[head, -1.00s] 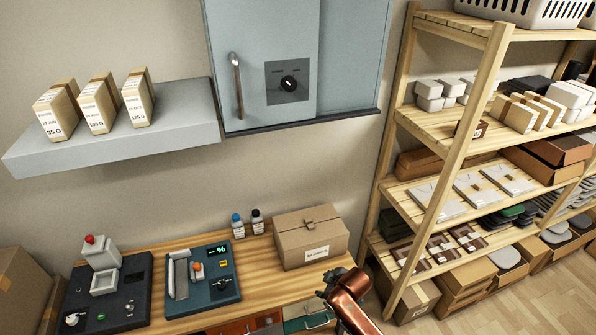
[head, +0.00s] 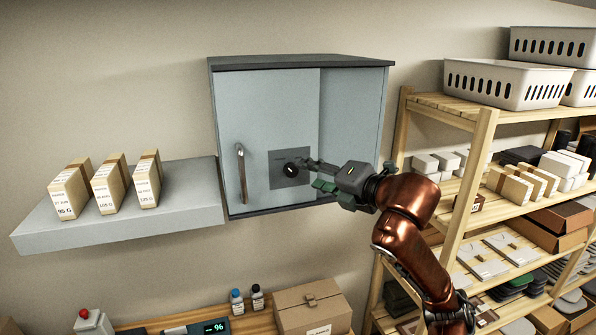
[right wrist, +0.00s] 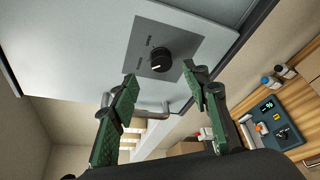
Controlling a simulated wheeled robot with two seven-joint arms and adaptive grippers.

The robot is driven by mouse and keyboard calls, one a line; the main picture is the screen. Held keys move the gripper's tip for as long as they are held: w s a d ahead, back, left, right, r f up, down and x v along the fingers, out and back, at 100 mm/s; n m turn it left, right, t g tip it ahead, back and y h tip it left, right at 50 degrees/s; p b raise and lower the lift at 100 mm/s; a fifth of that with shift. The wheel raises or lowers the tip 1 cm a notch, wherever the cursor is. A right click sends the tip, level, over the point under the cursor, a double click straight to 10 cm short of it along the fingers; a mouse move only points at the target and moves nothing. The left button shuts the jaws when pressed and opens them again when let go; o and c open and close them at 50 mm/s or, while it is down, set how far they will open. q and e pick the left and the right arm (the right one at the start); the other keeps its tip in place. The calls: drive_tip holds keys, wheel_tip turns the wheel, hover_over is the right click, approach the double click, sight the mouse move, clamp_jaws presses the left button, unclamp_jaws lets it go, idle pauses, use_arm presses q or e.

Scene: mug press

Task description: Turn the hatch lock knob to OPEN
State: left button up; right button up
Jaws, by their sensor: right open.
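A grey-blue wall cabinet (head: 265,110) has a hatch door with a vertical metal handle (head: 241,175) and a dark square plate (head: 279,181). The round black lock knob (head: 290,170) sits on this plate. My right gripper (head: 302,172) is at the knob from the right in the head view. In the right wrist view its green-padded fingers (right wrist: 160,80) are apart, with the knob beyond and between their tips. My left gripper is out of view.
A grey wall shelf (head: 120,225) with three boxes stands left of the cabinet. A wooden rack (head: 470,180) with baskets and boxes is on the right. A cardboard box (head: 312,305) and two bottles stand on the workbench below.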

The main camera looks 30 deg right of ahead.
sight(294, 171)
drive_tip(key=p+x, duration=0.2)
drive_tip(key=x, duration=0.5)
drive_tip(key=shift+f, duration=0.1)
drive_tip(key=shift+c, duration=0.2)
drive_tip(key=c, duration=1.1)
